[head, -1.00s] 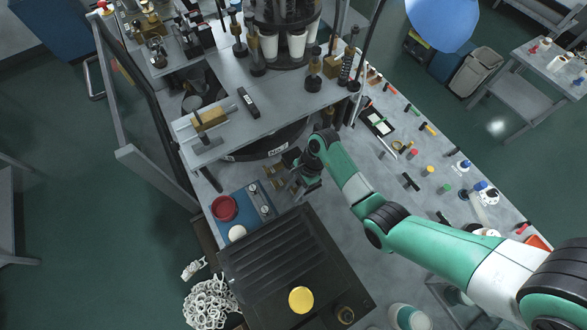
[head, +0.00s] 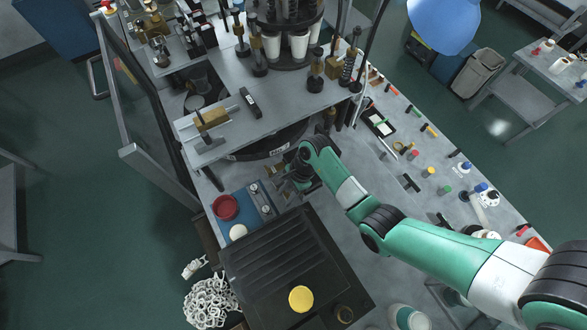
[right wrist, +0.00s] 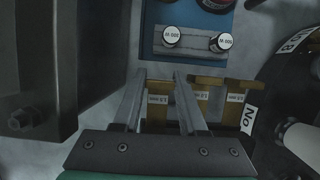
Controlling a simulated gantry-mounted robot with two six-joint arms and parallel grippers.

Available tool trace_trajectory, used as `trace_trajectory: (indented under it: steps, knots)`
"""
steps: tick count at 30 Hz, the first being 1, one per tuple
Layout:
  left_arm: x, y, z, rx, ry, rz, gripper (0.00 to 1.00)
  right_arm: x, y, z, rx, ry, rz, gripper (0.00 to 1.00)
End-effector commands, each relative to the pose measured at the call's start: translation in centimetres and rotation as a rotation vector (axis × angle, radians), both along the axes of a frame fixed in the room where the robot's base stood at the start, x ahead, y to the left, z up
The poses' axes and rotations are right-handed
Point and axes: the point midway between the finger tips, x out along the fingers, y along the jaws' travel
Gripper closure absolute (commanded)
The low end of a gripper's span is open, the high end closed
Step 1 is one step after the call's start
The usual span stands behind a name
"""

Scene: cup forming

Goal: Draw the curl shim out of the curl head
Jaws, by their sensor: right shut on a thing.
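My right gripper (head: 291,184) is low between the machine and the blue block in the head view. In the right wrist view its two grey fingers (right wrist: 158,90) are shut on a brass shim (right wrist: 157,112) with a small white label. Two more labelled brass pieces (right wrist: 235,100) stand just right of the fingers. In the head view the brass pieces are mostly hidden by my wrist. I cannot make out which part is the curl head, or whether the held shim is still seated in it. My left gripper is not in view.
A blue block (head: 262,201) with two white-topped knobs (right wrist: 172,36) lies just beyond the fingertips. A dark ribbed box (head: 285,250) stands in front. The machine's round dark base (head: 270,146) is close behind. Small parts dot the right bench.

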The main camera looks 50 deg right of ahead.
Motion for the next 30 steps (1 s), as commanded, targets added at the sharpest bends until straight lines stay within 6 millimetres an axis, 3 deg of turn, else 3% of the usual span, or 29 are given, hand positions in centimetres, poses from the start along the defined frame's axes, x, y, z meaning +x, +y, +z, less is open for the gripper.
trace_trajectory:
  steps: [2, 9, 10, 12, 23, 30]
  knots:
    - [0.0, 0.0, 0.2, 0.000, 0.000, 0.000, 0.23, 0.2, 0.8, 0.2, 0.003, -0.001, 0.004, 1.00]
    - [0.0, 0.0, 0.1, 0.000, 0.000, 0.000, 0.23, 0.3, 0.8, 0.2, 0.004, -0.002, 0.002, 1.00]
    - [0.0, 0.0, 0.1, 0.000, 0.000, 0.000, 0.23, 0.3, 0.8, 0.2, 0.004, -0.002, 0.002, 0.53]
    - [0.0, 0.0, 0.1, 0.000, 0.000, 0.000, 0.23, 0.3, 0.7, 0.2, 0.003, -0.002, 0.002, 0.45]
    - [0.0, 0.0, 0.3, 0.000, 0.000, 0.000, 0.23, 0.2, 0.4, 0.8, 0.001, -0.004, 0.000, 0.45]
    - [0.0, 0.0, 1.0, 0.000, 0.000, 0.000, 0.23, -0.3, -1.4, 5.4, 0.000, -0.007, -0.003, 0.45]
